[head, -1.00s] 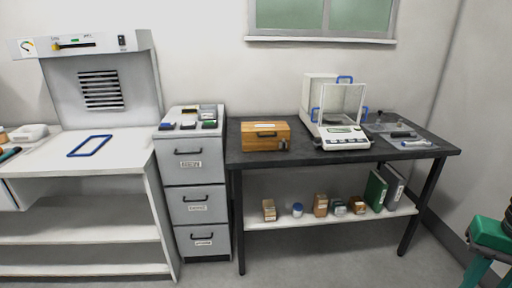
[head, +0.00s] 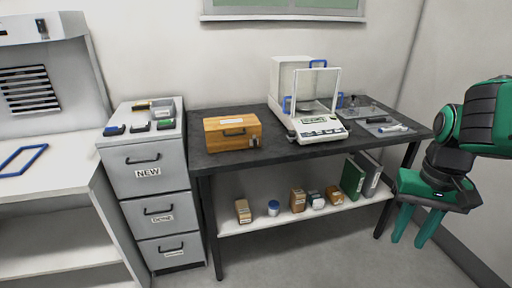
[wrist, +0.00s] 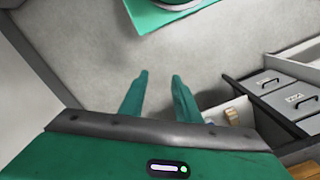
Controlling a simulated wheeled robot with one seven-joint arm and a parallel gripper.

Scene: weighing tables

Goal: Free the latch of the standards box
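The standards box is the wooden box (head: 220,137) on the left end of the dark table. It is closed, with a dark handle on its front and a small metal latch (head: 254,142) low at the right of the front. My gripper (head: 411,240) hangs at the right of the head view, in front of the table's right end and well away from the box. Its two green fingers point down, apart, with nothing between them. In the wrist view the gripper (wrist: 160,80) is open over bare floor.
A balance (head: 318,125) with a glass shield stands right of the box on the dark table (head: 245,165). The lower shelf (head: 290,220) holds small boxes, jars and binders. A grey drawer cabinet (head: 150,185) stands to the left. The floor in front is clear.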

